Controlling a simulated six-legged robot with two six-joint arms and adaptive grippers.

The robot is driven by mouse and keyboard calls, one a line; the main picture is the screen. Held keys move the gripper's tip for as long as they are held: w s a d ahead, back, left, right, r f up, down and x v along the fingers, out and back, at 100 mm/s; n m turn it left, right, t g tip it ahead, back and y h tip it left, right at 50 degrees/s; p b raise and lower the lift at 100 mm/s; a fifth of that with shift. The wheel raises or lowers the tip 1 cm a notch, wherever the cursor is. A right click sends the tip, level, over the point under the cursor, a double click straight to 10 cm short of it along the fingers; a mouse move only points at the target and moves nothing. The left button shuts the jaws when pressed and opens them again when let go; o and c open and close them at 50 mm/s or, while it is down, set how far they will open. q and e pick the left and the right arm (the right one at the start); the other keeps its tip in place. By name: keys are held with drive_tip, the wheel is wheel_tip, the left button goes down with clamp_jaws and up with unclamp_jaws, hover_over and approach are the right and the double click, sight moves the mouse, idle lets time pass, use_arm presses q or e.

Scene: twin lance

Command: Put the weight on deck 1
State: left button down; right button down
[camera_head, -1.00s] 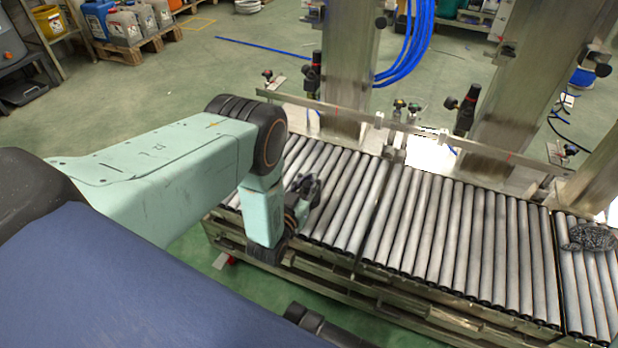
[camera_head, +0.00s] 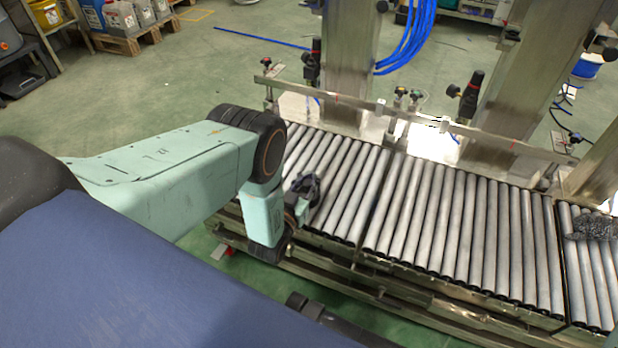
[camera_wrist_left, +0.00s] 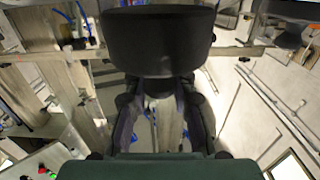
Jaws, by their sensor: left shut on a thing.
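My left gripper (camera_head: 306,188) hangs over the left end of the roller conveyor, near its front edge. In the left wrist view its two dark fingers (camera_wrist_left: 158,115) are shut on a black, rounded block, which looks like the weight (camera_wrist_left: 157,40). In the head view the held thing is small, dark and hard to tell from the fingers. The roller conveyor has a left roller section (camera_head: 338,180), a middle one (camera_head: 465,230) and a right one (camera_head: 592,275). No label shows which is deck 1. My right gripper is not in view.
A dark mottled lump (camera_head: 592,227) lies on the right section. A metal rail (camera_head: 420,120) runs along the back, with steel columns (camera_head: 345,65) and black knobs behind it. The left and middle rollers look bare. Blue hoses (camera_head: 412,40) hang at the back.

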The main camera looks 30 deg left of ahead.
use_arm(q)
drive_tip(key=shift+f, duration=0.1)
drive_tip(key=c, duration=1.7)
unclamp_jaws()
drive_tip(key=shift+f, duration=0.15)
drive_tip(key=o, duration=0.6)
